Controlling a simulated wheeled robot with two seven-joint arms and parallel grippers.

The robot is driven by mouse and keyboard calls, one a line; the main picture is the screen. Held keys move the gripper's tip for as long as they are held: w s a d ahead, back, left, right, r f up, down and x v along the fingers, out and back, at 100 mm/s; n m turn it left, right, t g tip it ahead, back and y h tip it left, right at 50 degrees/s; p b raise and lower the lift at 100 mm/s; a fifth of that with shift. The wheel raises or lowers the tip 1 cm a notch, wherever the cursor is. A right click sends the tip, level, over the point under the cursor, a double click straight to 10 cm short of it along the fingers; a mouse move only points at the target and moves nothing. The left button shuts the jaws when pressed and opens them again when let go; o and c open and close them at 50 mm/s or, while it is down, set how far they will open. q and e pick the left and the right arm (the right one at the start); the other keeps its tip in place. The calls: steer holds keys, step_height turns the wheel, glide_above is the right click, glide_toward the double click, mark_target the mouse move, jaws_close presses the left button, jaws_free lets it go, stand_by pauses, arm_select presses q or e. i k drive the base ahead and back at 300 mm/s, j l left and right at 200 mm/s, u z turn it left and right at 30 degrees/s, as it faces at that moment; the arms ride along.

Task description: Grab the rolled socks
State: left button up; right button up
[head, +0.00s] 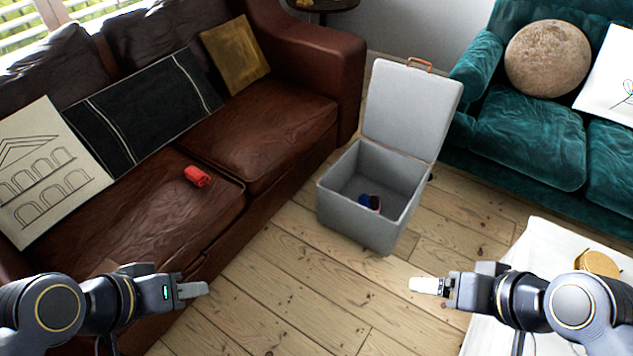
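My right gripper (428,285) is over the floorboards at the lower right.
The grey box (345,215) stands on the floor with its lid (411,108) raised. The brown sofa (265,130) is on the left, a teal sofa (530,135) at the back right. A white table (545,240) stands at the lower right. Bare floor lies between.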

mark_target(195, 175)
steer(key=u, duration=0.85)
steer(key=i+j+u, duration=0.3)
steer(key=i+u, duration=0.15)
steer(key=i+j+u, duration=0.15)
steer(key=i+u, duration=0.25)
steer(key=i, duration=0.3)
